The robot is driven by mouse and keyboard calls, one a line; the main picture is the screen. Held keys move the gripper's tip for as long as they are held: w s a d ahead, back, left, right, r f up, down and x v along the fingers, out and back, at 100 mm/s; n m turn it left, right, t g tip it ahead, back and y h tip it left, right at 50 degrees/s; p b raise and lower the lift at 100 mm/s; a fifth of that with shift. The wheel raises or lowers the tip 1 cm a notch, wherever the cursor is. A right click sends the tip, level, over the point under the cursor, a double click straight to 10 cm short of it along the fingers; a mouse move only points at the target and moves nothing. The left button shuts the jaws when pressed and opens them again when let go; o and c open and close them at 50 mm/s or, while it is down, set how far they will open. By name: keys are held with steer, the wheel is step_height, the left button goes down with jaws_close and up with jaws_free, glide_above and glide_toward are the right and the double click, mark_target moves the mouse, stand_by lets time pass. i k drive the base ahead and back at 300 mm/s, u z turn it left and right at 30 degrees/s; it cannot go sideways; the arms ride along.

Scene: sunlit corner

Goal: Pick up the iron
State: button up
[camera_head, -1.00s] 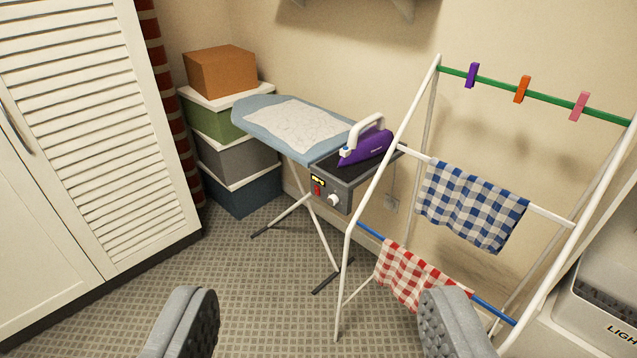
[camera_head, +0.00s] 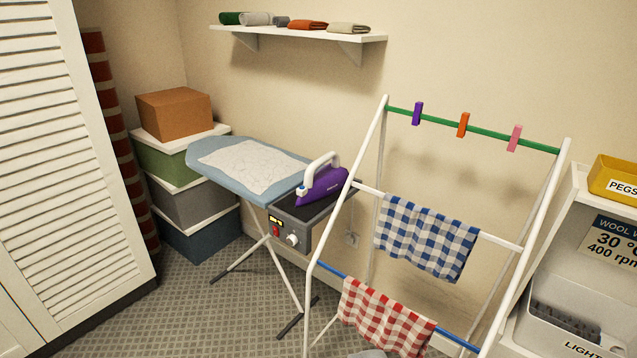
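The iron (camera_head: 322,186) is purple with a white handle. It rests on the dark pad of a grey control unit (camera_head: 302,217) at the right end of the ironing board (camera_head: 222,150). The drying rack's left white post stands just right of the iron, close to its rear end in the picture. Only a small grey piece, apparently a fingertip of my gripper (camera_head: 369,353), shows at the bottom edge. It is well below and apart from the iron. The rest of my gripper is out of frame, so its opening is hidden.
The drying rack (camera_head: 333,200) with a blue checked cloth (camera_head: 425,236) and a red checked cloth (camera_head: 385,316) stands at front right. Stacked boxes (camera_head: 190,204) and a louvred cupboard (camera_head: 60,170) are left. Carpet (camera_head: 190,310) is clear before the board.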

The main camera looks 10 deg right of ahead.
mark_target(332, 178)
steer(key=u, duration=0.45)
steer(key=k, duration=1.05)
steer(key=u, duration=0.8)
steer(key=i, duration=2.7)
steer(key=z, duration=0.8)
steer(key=i, duration=1.15)
steer(key=z, duration=1.4)
steer(key=i, duration=0.85)
steer(key=z, duration=0.4)
steer(key=k, duration=0.15)
steer(key=z, duration=0.1)
